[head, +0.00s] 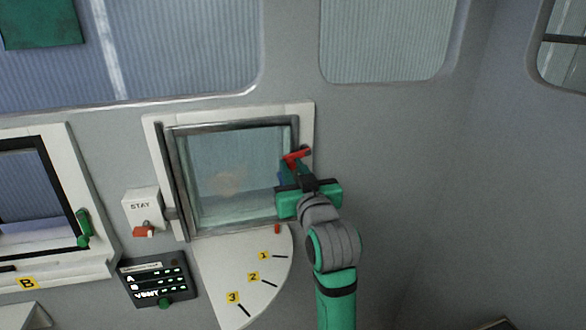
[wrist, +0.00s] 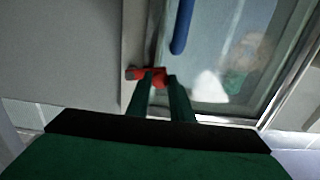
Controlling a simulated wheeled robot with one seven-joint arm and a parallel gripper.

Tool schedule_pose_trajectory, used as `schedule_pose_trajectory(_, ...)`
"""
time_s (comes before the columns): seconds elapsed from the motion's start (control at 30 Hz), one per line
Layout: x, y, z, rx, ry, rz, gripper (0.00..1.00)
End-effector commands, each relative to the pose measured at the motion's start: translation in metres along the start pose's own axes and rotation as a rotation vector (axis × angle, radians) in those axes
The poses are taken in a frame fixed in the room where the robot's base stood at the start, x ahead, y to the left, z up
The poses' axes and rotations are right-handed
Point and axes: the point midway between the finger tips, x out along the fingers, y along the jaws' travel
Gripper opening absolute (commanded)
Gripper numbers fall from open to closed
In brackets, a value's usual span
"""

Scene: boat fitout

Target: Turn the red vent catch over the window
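The red vent catch (head: 297,156) sits at the right edge of the metal-framed window (head: 225,180), near its upper right corner. In the wrist view the catch (wrist: 158,74) lies sideways at my fingertips, with red showing between them and sticking out to the left. My gripper (head: 303,172) reaches up to the catch from below and right. The two green fingers of my gripper (wrist: 160,80) have a narrow gap between them. I cannot tell whether they press on the catch. The gripper hides part of the window's right edge in the head view.
A blue handle (wrist: 182,27) is close to the fingers. Left of the window are a STAY box (head: 142,204) with a red lever and a panel with A, B and VENT rows (head: 158,280). A numbered white quadrant (head: 235,265) is below. Plain wall (head: 420,180) is at right.

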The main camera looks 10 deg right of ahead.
Motion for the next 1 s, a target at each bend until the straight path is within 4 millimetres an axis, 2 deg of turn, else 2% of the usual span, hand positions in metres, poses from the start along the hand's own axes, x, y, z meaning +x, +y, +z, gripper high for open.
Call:
schedule_pose_trajectory(0.13, 0.0, 0.0, -0.003, 0.034, 0.002, 0.001, 0.0)
schedule_pose_trajectory(0.4, 0.0, 0.0, -0.013, 0.224, 0.002, 0.002, 0.0)
schedule_pose_trajectory(0.73, -0.001, 0.001, -0.014, 0.245, 0.003, 0.004, 0.0)
schedule_pose_trajectory(0.77, -0.001, 0.002, -0.014, 0.245, 0.004, 0.004, 0.25)
schedule_pose_trajectory(0.8, -0.001, 0.001, -0.014, 0.245, 0.004, 0.004, 0.34)
schedule_pose_trajectory(0.83, -0.001, 0.001, -0.014, 0.245, 0.004, 0.004, 0.38)
schedule_pose_trajectory(1.0, -0.001, 0.001, -0.014, 0.244, 0.002, 0.002, 0.38)
